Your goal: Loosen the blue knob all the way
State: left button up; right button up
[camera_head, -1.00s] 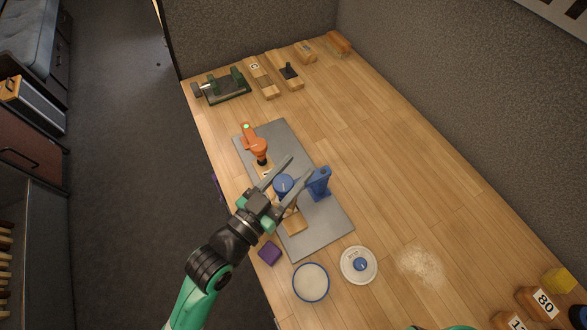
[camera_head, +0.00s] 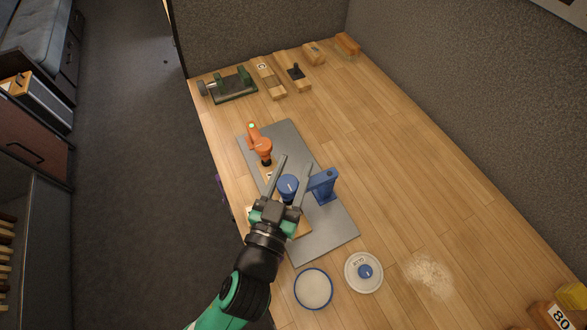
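The blue knob (camera_head: 287,184) stands on a grey plate (camera_head: 322,245), next to a blue clamp-like piece (camera_head: 324,186) on its right. My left gripper (camera_head: 293,165) is open, with one finger on each side of the knob as seen from above. The left finger is apart from the knob; I cannot tell whether the right finger touches it or the blue piece. A wooden block under the knob is partly hidden by my gripper. My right gripper is not in view.
An orange clamp (camera_head: 262,146) stands on the plate behind the knob. A white dish with a blue rim (camera_head: 313,289) and a white lid with a blue knob (camera_head: 364,272) lie in front. Wooden tools and a green vise (camera_head: 232,87) line the back. The table's right side is mostly clear.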

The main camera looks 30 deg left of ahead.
aim_at(285, 194)
pick_arm(q)
jog(key=o, duration=0.5)
jog(key=shift+f, duration=0.1)
jog(key=shift+c, duration=0.2)
jog(key=shift+s, duration=0.15)
jog(key=shift+s+d+f+b, duration=0.1)
jog(key=shift+s+d+b, duration=0.1)
jog(key=shift+s, duration=0.35)
jog(key=shift+s+d+b, duration=0.1)
jog(key=shift+s+b, duration=0.1)
jog(key=shift+s, duration=0.35)
jog(key=shift+s+d+r+p, duration=0.1)
jog(key=shift+s+r+p, duration=0.1)
jog(key=shift+s+p, duration=0.3)
jog(key=shift+s+d+r+p, duration=0.15)
jog(key=shift+s+p, duration=0.1)
jog(key=shift+s, duration=0.35)
jog(key=s+p, duration=0.2)
jog(key=p, duration=0.1)
jog(key=s+p, duration=0.3)
jog(key=shift+s+d+r, duration=0.1)
jog(key=shift+s+d, duration=0.1)
jog(key=shift+s, duration=0.15)
jog(key=shift+s+f+p, duration=0.35)
jog(key=shift+s+p, duration=0.2)
jog(key=shift+p, duration=0.1)
